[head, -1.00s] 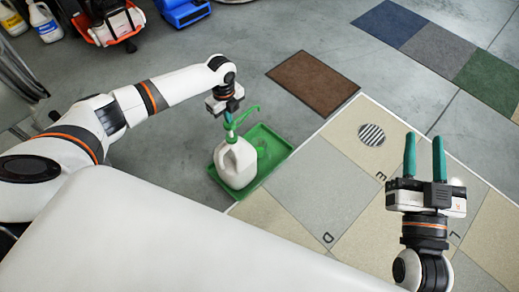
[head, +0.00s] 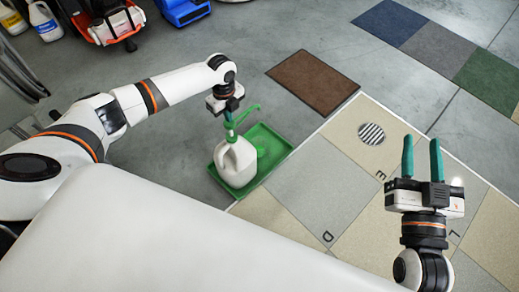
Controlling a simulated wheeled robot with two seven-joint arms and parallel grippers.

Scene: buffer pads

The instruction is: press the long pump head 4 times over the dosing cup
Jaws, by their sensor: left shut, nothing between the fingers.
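A white jug (head: 233,163) with a green pump stands upright in a green tray (head: 280,150) on the floor. The long green pump head (head: 246,114) has its spout pointing to the upper right over the tray. A green, cup-like shape (head: 262,151) sits in the tray below the spout; its details are too small to tell. My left gripper (head: 229,114) is shut and empty, pointing down right at the top of the pump head; whether it touches is hard to tell. My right gripper (head: 422,160) is open and empty, with its fingers pointing up, over the tiled floor.
A brown mat (head: 312,83) lies behind the tray. Blue, grey and green mats (head: 436,52) lie at the upper right. A round floor drain (head: 371,134) is set in the tiles. White bottles (head: 44,22) and a red-orange machine (head: 110,25) stand at the back left.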

